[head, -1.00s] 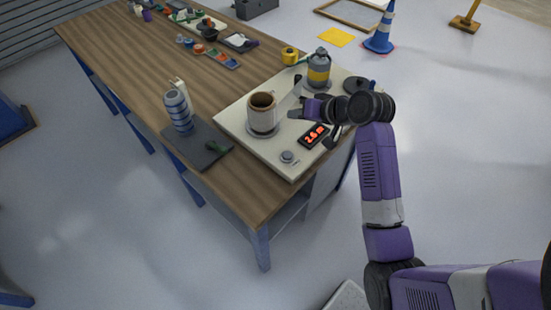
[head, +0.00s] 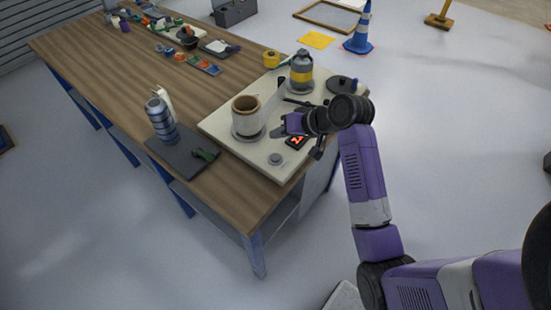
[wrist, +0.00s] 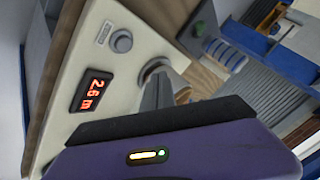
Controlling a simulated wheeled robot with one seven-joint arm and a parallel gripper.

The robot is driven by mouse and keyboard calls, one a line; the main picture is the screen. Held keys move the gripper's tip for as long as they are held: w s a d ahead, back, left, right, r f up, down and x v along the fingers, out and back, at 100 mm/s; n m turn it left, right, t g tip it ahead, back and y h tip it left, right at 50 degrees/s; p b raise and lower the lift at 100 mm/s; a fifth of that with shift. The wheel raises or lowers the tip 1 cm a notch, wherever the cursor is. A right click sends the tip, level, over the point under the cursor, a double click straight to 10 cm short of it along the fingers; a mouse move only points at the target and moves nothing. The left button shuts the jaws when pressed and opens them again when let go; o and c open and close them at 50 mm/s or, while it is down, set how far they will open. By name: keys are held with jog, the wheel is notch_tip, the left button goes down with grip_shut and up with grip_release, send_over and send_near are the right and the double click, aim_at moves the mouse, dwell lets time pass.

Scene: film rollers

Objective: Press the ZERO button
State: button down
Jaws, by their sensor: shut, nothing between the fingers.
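The round grey button (head: 275,159) sits on the front corner of the pale panel (head: 232,143). In the wrist view the button (wrist: 121,41) is at upper left, beside a small label plate (wrist: 103,33) that I cannot read. A black display with red digits (wrist: 92,90) is near it and shows about 2.6; in the head view the display (head: 296,142) is partly covered by my arm. My gripper (head: 284,124) is shut and empty, above the panel between the mug and the display, behind the button and apart from it. Its fingers (wrist: 160,92) also show in the wrist view.
A brown-and-white mug (head: 246,112) stands on a round plate just left of my gripper. A grey and yellow canister (head: 301,72) stands behind. A striped bottle (head: 160,119) stands on a dark mat (head: 180,156) at left. Small items line the wooden table's far end.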

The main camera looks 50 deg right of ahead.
jog(key=b, duration=0.4)
send_over(278, 158)
notch_tip(278, 158, down, 5)
jog(key=shift+f, duration=0.1)
jog(key=shift+f+b, duration=0.6)
jog(key=shift+f, duration=0.4)
jog(key=shift+f, duration=0.15)
dwell(0.8)
jog(key=shift+f, duration=0.25)
jog(key=shift+f, duration=0.55)
dwell(0.9)
jog(key=shift+s+r, duration=0.1)
jog(key=shift+r, duration=0.05)
jog(key=shift+r+p, duration=0.8)
jog(key=shift+p, duration=0.1)
jog(key=shift+r, duration=0.1)
